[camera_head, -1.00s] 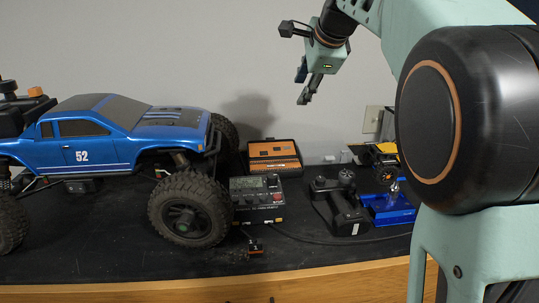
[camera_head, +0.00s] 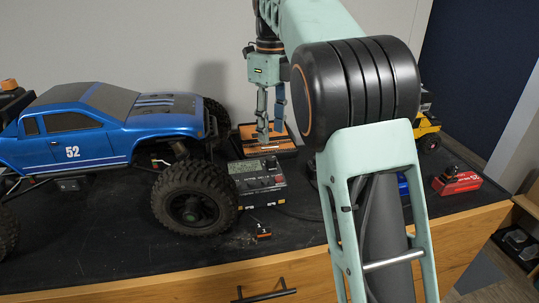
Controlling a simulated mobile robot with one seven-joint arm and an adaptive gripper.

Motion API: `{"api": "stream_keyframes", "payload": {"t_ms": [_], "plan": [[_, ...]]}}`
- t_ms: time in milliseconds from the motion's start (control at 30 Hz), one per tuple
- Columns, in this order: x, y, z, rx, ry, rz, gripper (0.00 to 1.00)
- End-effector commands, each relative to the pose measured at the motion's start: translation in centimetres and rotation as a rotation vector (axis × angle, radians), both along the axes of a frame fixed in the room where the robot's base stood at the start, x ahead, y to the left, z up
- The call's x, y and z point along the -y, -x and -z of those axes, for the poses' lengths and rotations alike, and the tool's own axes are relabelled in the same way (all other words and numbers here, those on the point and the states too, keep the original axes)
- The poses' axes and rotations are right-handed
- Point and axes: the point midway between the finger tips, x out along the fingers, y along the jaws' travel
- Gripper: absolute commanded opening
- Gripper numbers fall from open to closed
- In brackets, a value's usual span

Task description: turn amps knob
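The charger (camera_head: 258,196), a dark box with a grey display (camera_head: 244,167) on its top left, sits on the black bench top right of the truck's front wheel. Small dark knobs (camera_head: 271,163) show at its top right; which one is the amps knob is too small to tell. My gripper (camera_head: 271,136) points down above and behind the charger, in front of the orange case. Its two fingers are apart with nothing between them. It seems clear of the knobs, though the exact distance is hard to judge.
A blue truck (camera_head: 104,134) stands close on the left, its front wheel (camera_head: 193,207) beside the charger. An open orange case (camera_head: 246,139) lies behind. A small connector (camera_head: 263,231) lies in front. A red box (camera_head: 457,182) and yellow vehicle (camera_head: 427,130) stand right of my arm.

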Motion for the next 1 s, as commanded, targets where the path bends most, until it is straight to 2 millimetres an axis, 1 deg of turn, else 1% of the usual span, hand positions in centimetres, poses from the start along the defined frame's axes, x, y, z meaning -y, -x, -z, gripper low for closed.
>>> {"api": "stream_keyframes", "payload": {"t_ms": [33,200,300,400,567,800,867,1000], "plan": [[0.0,0.1,1.3,-0.003,0.0,-0.001,0.38],[0.0,0.1,4.4,-0.003,0.0,-0.002,0.38],[0.0,0.1,5.8,-0.001,0.0,-0.003,0.38],[-0.1,0.0,6.9,-0.001,-0.001,-0.003,0.38],[-0.1,0.0,7.7,0.001,-0.001,-0.003,0.38],[-0.1,0.0,7.7,0.001,-0.001,-0.003,0.38],[-0.1,0.0,7.7,0.001,-0.001,-0.003,0.32],[-0.1,0.0,7.7,0.001,-0.001,-0.003,0.17]]}}
